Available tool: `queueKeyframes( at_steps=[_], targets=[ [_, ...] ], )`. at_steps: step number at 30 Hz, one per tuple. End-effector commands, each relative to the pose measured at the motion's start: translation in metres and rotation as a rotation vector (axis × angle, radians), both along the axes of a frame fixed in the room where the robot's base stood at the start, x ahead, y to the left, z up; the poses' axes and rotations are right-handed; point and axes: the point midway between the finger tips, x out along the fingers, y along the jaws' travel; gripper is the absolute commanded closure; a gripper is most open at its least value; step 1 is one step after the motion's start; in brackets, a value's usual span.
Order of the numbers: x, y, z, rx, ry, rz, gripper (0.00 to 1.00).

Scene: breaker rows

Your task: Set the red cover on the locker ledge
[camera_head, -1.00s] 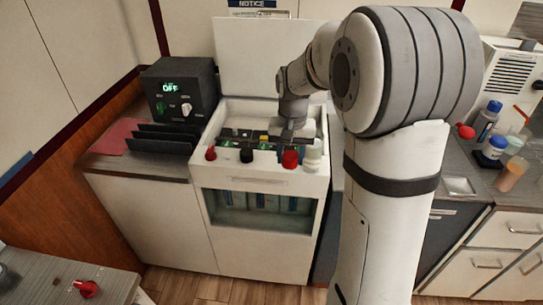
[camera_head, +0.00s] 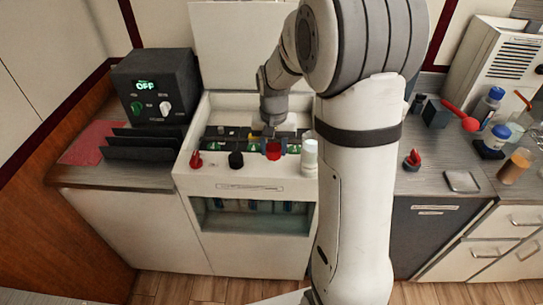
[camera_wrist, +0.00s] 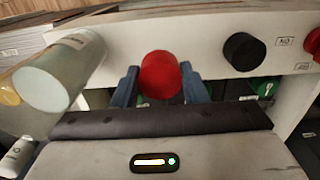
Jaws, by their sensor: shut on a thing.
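The red cover (camera_head: 274,152) is a small round red piece over the front ledge (camera_head: 222,180) of the white cabinet, between a black knob (camera_head: 236,159) and a white cylinder (camera_head: 309,160). In the wrist view the red cover (camera_wrist: 160,75) sits between the two blue-grey fingers of my gripper (camera_wrist: 160,88). My gripper (camera_head: 273,146) points down in the head view and is shut on the cover. I cannot tell whether the cover touches the ledge or is slightly above it.
A red knob (camera_head: 196,159) stands at the ledge's left end. The cabinet's lid (camera_head: 240,45) is raised behind my arm. A dark box reading OFF (camera_head: 153,85) stands on the left counter. Bottles (camera_head: 494,138) and a red-handled item (camera_head: 412,160) are on the right counter.

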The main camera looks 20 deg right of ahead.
Motion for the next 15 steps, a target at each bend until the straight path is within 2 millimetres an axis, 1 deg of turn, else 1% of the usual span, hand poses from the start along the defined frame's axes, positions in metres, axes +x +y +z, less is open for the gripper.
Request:
queueKeyframes(
  at_steps=[2, 6, 9, 15],
  targets=[
    [0.0, 0.0, -0.007, 0.0, 0.001, 0.0, 0.83],
    [-0.001, 0.0, -0.027, 0.0, 0.003, 0.001, 0.83],
    [0.0, 0.0, -0.038, 0.0, 0.001, 0.001, 0.83],
    [0.0, 0.001, -0.04, -0.001, -0.002, 0.001, 0.83]
  ],
)
